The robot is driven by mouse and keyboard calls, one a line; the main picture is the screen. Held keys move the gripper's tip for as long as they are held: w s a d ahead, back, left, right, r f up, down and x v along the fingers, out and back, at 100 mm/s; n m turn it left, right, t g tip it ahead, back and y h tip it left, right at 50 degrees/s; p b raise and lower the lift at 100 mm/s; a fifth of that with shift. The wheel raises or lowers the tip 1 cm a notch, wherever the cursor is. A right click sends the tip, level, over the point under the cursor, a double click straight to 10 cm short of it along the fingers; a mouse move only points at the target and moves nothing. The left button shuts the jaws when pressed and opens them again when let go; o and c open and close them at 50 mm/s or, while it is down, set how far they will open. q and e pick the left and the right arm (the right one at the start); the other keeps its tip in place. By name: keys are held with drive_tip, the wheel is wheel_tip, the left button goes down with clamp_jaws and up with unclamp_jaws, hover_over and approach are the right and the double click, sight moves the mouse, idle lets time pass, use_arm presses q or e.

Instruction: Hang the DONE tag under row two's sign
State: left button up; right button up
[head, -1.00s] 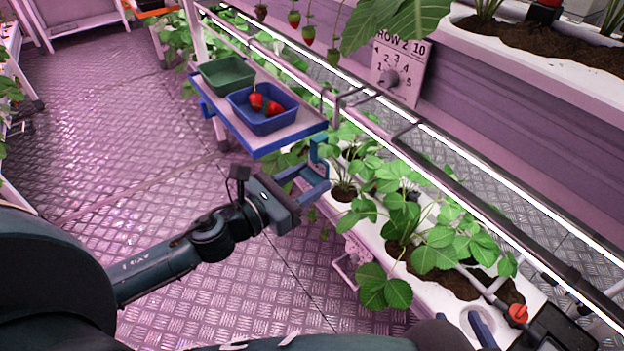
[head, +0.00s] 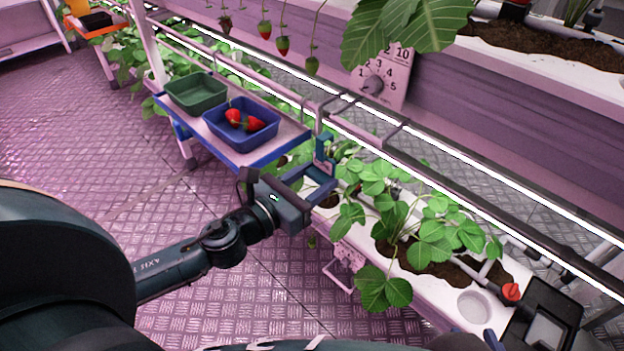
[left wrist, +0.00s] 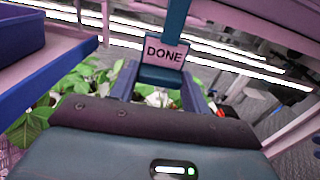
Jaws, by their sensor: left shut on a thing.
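My left gripper (head: 325,178) is shut on the DONE tag, beside the right end of the small shelf. In the left wrist view the tag (left wrist: 165,53) is a pale pink plate with black letters on a teal holder between the fingers; its teal upper part (head: 323,146) shows in the head view. Row two's sign (head: 396,84) is a pale plate with numbers and a grey round knob, up and right of the gripper and apart from it. A leaf covers its top. A blue tip, probably my right gripper (head: 493,340), shows at the bottom edge; its opening is unclear.
The shelf (head: 285,150) carries a green tray (head: 195,105) and a blue tray (head: 215,130) with red strawberries. Rails and a bright light strip run between gripper and sign. Strawberry plants (head: 440,235) fill the white trough at right. Hanging berries (head: 281,45) are at the top.

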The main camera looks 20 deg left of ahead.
use_arm(q)
drive_tip(key=shift+p+x, duration=0.3)
drive_tip(key=shift+x, duration=2.1)
drive_tip(key=w, duration=0.1)
drive_tip(key=w+f, duration=0.1)
drive_tip(key=w+d, duration=0.1)
drive_tip(key=shift+w+d+f+b, duration=0.15)
drive_tip(key=shift+w+f+b, duration=0.1)
drive_tip(key=shift+b, duration=0.15)
drive_tip(key=o, duration=1)
